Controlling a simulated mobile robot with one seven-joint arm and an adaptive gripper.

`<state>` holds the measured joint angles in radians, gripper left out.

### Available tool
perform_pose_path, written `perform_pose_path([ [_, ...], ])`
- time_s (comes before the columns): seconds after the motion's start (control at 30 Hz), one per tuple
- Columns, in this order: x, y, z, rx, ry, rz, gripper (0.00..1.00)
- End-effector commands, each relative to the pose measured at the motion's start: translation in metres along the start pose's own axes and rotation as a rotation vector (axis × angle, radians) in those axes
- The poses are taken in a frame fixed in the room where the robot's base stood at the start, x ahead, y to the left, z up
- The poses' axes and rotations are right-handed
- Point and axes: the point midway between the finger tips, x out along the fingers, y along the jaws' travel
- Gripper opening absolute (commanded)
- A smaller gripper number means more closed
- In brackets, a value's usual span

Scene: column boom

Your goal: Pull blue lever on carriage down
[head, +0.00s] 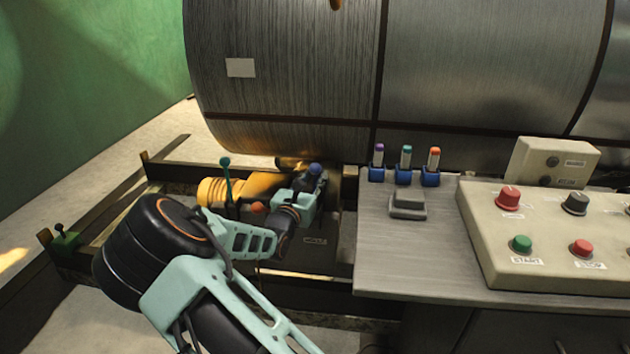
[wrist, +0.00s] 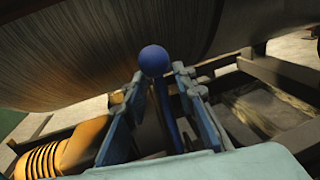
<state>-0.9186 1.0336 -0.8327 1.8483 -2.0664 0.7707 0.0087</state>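The blue lever (wrist: 154,61) has a round blue ball on a blue shaft. In the wrist view it stands between the two fingers of my gripper (wrist: 154,84), with gaps showing on both sides. The ball sits just beyond the fingertips. In the head view the blue knob (head: 315,169) shows at the far end of my gripper (head: 308,182), on the carriage (head: 318,240) below the large cylinder. The lower part of the lever is hidden by my gripper. The fingers are apart and hold nothing.
A teal lever (head: 226,165) and an orange ribbed part (head: 225,192) lie left of my gripper. The large metal cylinder (head: 290,70) hangs close above and behind. A grey table (head: 390,260) with a control panel (head: 550,240) and small coloured markers (head: 406,165) stands to the right.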

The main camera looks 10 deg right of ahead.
Motion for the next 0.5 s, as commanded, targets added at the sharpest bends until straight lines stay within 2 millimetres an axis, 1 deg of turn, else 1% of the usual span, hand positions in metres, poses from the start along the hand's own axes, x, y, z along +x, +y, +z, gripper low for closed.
perform_pose_path([
  [0.1,0.0046,-0.0006,0.0001,-0.001,0.000,-0.001,0.25],
  [0.33,0.0047,-0.0004,0.0004,0.000,0.000,-0.001,0.25],
  [0.5,0.0045,-0.0004,0.0003,0.000,0.000,-0.001,0.06],
])
